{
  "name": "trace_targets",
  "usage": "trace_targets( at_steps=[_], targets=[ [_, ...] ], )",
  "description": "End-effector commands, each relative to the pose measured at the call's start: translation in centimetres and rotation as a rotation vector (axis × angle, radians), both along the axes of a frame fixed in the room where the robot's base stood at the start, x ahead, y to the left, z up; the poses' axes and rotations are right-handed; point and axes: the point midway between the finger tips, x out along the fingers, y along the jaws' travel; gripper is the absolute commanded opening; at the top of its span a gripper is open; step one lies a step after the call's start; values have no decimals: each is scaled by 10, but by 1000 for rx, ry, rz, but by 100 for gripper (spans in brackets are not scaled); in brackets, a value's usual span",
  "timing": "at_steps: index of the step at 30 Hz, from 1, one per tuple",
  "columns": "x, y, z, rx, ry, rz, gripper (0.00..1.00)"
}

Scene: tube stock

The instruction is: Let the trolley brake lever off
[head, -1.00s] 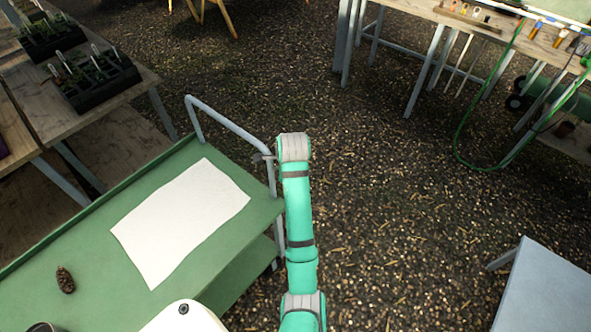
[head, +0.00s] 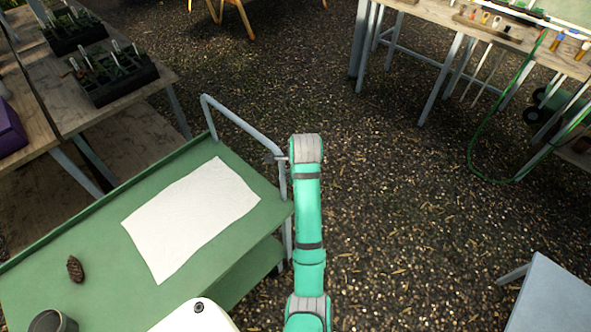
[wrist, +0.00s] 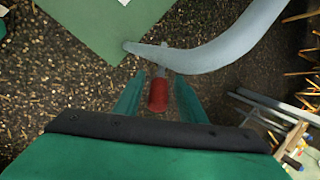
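The green trolley (head: 95,235) stands at the left in the head view, with a grey tube handle (head: 243,124) at its far right end. In the wrist view its green corner (wrist: 105,22) is at the top and the grey handle (wrist: 225,48) curves off to the upper right. The red-gripped brake lever (wrist: 158,95) hangs by the handle's end. My gripper (wrist: 159,84) is open, with one green finger on each side of the red grip and gaps showing. I cannot tell whether the grip lies fully between the fingers in depth. In the head view my arm hides the lever.
A white sheet (head: 190,218), a pine cone (head: 75,268) and a dark pot (head: 52,321) are on the trolley. Benches with seedling trays (head: 112,80) stand at the left. A workbench (head: 500,38) with a green hose is at upper right, a grey table (head: 555,295) at lower right. Gravel between is open.

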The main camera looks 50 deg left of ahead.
Motion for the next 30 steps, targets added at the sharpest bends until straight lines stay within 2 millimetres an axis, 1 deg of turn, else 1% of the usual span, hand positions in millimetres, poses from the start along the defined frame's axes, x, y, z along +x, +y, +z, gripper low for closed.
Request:
trace_targets(
  at_steps=[13,21,30],
  targets=[
    [-19,-30,71,2,-4,1,37],
    [-19,-34,84,8,-6,-1,37],
    [-23,-39,90,2,-2,1,37]
  ],
)
